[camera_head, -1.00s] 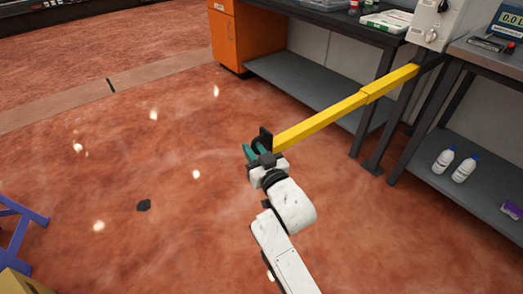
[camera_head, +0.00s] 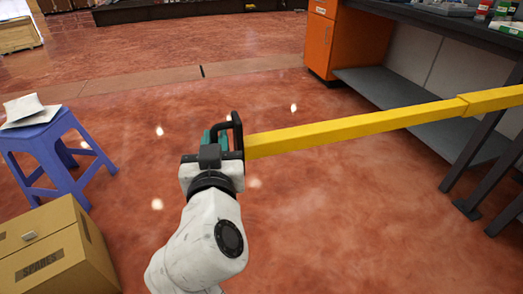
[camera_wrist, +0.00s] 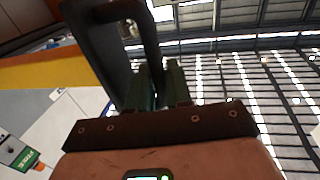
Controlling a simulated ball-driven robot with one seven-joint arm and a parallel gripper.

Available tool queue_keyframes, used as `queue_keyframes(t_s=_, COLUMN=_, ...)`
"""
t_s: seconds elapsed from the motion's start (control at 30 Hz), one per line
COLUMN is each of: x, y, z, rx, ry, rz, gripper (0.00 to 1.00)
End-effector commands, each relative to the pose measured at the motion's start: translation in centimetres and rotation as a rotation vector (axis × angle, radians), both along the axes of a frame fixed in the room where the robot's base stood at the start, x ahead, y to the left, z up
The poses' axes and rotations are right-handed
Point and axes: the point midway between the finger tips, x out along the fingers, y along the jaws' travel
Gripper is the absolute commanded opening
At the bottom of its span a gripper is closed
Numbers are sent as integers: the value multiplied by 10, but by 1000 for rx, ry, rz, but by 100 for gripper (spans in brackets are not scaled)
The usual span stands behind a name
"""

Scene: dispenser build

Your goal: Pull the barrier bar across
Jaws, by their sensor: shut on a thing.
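The yellow barrier bar (camera_head: 350,130) runs from the right edge of the head view to my gripper, in two telescoping sections. A dark loop handle (camera_head: 237,130) sits at its left end. My gripper (camera_head: 218,137), with teal fingers, is shut on this handle. In the wrist view, the dark handle (camera_wrist: 145,35) stands between the teal fingers (camera_wrist: 158,88), and the yellow bar (camera_wrist: 55,72) shows at the left. The bar's mount at its far end is outside the head view now.
A blue stool (camera_head: 45,145) with papers on top stands at the left. A cardboard box (camera_head: 50,250) is at the lower left. An orange cabinet (camera_head: 320,42) and a workbench (camera_head: 410,15) stand behind the bar. The red floor left of my gripper is open.

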Motion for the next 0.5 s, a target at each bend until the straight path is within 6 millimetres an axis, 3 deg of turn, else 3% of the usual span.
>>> queue_keyframes(t_s=0.03, x=-5, y=17, z=-5, rx=0, ry=-2, rz=5, gripper=0)
queue_keyframes(t_s=0.2, x=-17, y=55, z=-3, rx=1, ry=-1, rz=3, gripper=0)
queue_keyframes(t_s=0.5, x=-28, y=89, z=-1, rx=-1, ry=1, rz=1, gripper=0)
